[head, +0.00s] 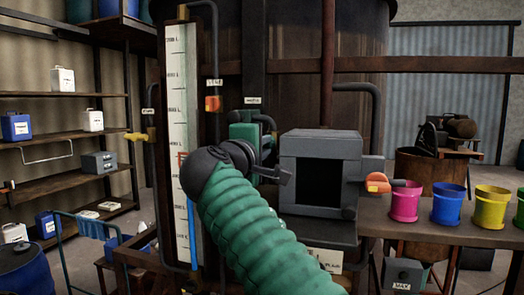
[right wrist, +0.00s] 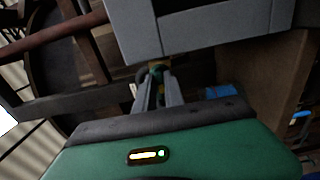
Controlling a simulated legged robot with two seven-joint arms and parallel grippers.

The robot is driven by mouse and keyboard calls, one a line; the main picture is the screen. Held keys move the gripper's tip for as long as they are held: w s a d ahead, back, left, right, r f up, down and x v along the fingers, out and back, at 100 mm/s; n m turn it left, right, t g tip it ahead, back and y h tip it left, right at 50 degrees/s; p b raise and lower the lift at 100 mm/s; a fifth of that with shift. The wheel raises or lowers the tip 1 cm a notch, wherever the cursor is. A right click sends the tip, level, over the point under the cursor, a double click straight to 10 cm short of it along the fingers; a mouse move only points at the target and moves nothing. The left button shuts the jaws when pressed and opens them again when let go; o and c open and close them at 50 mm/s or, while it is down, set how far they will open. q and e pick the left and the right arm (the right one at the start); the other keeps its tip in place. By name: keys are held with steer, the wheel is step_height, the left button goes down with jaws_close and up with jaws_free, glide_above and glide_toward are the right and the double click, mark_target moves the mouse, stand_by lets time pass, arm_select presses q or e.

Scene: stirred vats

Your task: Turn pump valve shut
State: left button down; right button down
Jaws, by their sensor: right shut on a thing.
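My right arm, a green ribbed sleeve, reaches up from the bottom of the head view. My right gripper (head: 284,176) points right, in front of the green pump body (head: 243,131) and beside the grey box. My left gripper is not in view.
A dark open-fronted grey box (head: 320,150) stands right of the gripper, with an orange handle (head: 377,182) at its side. A white level gauge (head: 177,90) and a yellow valve (head: 136,137) are at left. Coloured buckets (head: 448,203) line the bench at right.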

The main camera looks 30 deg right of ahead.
steer(key=shift+w+f, duration=0.1)
steer(key=shift+f, duration=0.25)
steer(key=c, duration=1.8)
jaws_free()
steer(key=o, duration=0.4)
steer(key=shift+r, duration=0.15)
steer(key=shift+c, duration=0.2)
steer(key=b+v, duration=0.4)
steer(key=v, duration=1.3)
steer(key=shift+d, duration=0.1)
